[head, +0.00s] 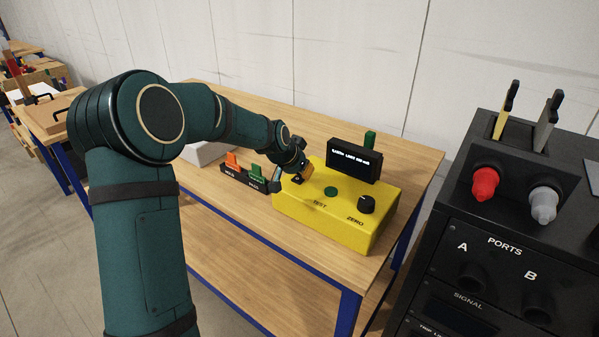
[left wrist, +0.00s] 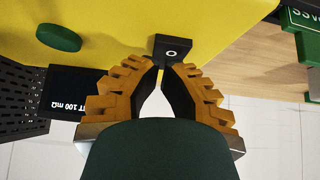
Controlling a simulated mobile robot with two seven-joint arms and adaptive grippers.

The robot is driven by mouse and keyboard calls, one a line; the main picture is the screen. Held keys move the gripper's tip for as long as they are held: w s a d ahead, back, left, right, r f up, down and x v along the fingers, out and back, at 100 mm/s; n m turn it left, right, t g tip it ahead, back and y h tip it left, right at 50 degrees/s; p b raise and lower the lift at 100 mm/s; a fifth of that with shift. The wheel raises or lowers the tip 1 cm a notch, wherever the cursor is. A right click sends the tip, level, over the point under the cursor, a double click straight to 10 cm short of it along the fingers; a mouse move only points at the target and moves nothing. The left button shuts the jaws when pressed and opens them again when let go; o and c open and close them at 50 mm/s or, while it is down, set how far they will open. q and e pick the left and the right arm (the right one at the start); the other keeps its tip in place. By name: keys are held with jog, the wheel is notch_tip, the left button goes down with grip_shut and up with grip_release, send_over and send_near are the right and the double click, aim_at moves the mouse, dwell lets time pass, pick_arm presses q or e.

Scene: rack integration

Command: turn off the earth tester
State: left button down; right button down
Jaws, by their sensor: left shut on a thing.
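The yellow earth tester (head: 345,228) sits on the wooden bench, with a lit black display (head: 354,160), a green TEST button (head: 331,191) and a black ZERO knob (head: 367,204) on top. My left gripper (head: 303,174) is over the left part of its top. In the left wrist view, the orange fingers of my left gripper (left wrist: 161,68) come together at a small black switch (left wrist: 173,48) marked with a white O, and are shut on it. The fingertips hide part of the switch. The green button also shows there (left wrist: 58,38). My right gripper is not in view.
A dark holder (head: 247,181) with orange and green pieces stands just left of the tester. A black panel labelled PORTS (head: 505,246) stands at the right, with red and grey connectors and two upright tools on top. The bench front is clear.

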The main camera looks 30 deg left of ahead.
aim_at(301, 178)
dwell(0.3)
pick_arm(q)
notch_tip(301, 178, up, 4)
jog(key=p, duration=0.3)
jog(key=shift+s+r, duration=0.15)
jog(key=shift+r, duration=0.1)
jog(key=s+r, duration=0.5)
jog(key=s, duration=0.3)
jog(key=shift+a+r, duration=0.25)
jog(key=shift+a, duration=0.1)
jog(key=shift+s, duration=0.1)
